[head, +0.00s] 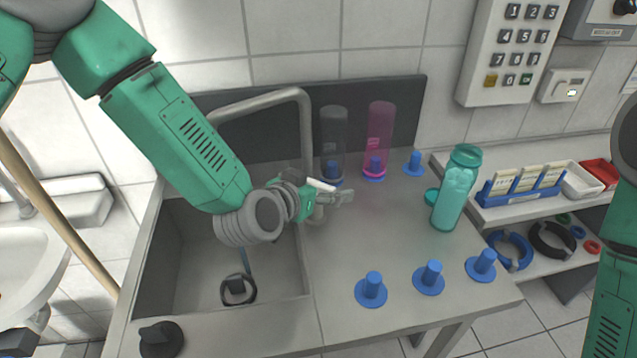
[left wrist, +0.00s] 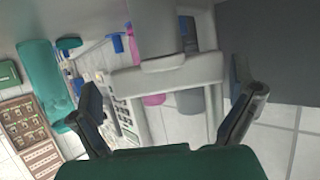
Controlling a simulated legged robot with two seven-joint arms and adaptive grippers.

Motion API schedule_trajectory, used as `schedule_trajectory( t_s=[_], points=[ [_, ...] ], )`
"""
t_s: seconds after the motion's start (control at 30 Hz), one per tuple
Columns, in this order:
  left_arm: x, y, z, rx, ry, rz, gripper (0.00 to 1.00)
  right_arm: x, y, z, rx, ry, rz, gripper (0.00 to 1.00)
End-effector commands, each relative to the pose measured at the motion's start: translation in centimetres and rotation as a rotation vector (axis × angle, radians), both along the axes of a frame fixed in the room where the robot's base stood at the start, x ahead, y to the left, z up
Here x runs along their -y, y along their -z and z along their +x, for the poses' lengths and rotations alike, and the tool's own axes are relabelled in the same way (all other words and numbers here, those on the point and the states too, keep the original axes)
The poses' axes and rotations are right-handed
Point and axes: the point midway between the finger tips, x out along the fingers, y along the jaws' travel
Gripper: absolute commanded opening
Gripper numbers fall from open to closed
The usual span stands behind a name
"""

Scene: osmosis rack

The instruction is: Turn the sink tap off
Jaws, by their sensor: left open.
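The grey sink tap (head: 262,100) rises at the right edge of the sink and arches left; its spout end is hidden behind my left arm. A small white lever (head: 321,185) shows at the tap's base, right by my left gripper (head: 338,200). In the left wrist view the grey tap parts (left wrist: 168,75) fill the middle, between the two spread fingers of my open left gripper (left wrist: 168,104). I cannot tell whether the fingers touch the tap. No running water is visible. My right gripper is out of view; only part of the right arm shows.
The sink basin (head: 180,265) holds a dark ring-shaped object (head: 238,290). On the counter stand a grey cylinder (head: 333,140), a pink cylinder (head: 379,135), a teal bottle (head: 456,188) and several blue stoppers (head: 371,290). The counter's middle is clear.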

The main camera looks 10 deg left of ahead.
Motion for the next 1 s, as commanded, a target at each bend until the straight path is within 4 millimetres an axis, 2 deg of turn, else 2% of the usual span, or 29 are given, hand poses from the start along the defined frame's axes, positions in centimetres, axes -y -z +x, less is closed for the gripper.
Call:
schedule_trajectory(
  t_s=[0.03,0.1,0.13,1.0],
  points=[
    [-0.15,0.05,0.00,-0.001,-0.001,0.000,0.89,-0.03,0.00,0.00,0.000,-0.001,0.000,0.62],
    [-0.15,0.04,0.01,0.000,-0.002,0.000,0.65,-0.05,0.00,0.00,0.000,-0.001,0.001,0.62],
    [-0.14,0.04,0.02,-0.001,-0.002,0.000,0.56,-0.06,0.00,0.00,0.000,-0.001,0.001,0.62],
    [0.02,0.00,0.22,0.001,-0.025,0.004,0.56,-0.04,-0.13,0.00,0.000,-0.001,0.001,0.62]
  ],
)
